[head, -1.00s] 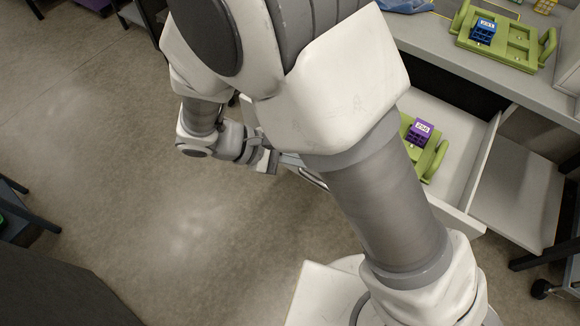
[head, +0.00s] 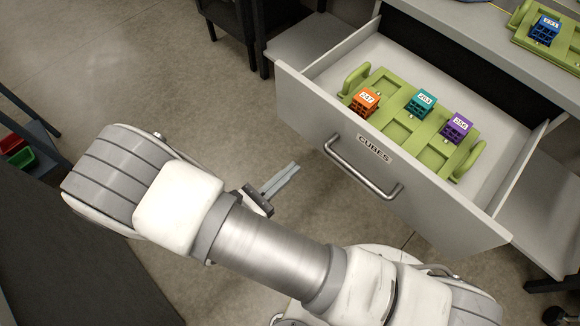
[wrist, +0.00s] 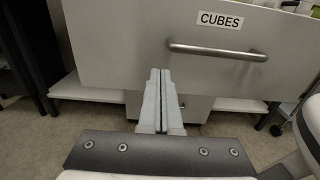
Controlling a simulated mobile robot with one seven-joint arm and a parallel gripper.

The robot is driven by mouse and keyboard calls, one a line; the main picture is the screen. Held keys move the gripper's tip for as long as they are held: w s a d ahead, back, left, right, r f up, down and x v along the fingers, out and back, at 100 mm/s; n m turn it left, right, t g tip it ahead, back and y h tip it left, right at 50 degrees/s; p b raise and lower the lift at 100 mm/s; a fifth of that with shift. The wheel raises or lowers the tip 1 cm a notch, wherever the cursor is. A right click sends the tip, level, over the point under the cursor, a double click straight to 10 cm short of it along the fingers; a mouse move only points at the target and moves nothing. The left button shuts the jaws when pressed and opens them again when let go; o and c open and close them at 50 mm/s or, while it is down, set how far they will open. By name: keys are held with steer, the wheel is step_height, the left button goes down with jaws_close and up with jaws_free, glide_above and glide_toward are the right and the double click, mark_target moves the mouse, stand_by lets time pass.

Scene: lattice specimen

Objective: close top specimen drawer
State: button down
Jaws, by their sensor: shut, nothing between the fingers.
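The top specimen drawer (head: 310,115) is pulled out of the desk, with a "CUBES" label and a bar handle (head: 363,168) on its front. Inside it lies a green tray (head: 386,122) with an orange cube (head: 365,101), a teal cube (head: 420,103) and a purple cube (head: 456,127). My gripper (head: 292,168) is shut and empty, in front of the drawer front and left of the handle, apart from the handle. In the wrist view the gripper (wrist: 160,72) points at the drawer front (wrist: 120,45), with the handle (wrist: 217,50) to the upper right.
The desk top (head: 480,30) above the drawer holds another green tray (head: 520,40) with a blue cube (head: 544,29). A dark shelf with red and green bins (head: 18,152) stands at the far left. The floor (head: 180,75) left of the drawer is clear.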

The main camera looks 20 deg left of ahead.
mark_target(331, 135)
steer(key=b+x, duration=0.1)
steer(key=x, duration=1)
steer(key=shift+w+b, duration=0.1)
steer(key=shift+b, duration=0.2)
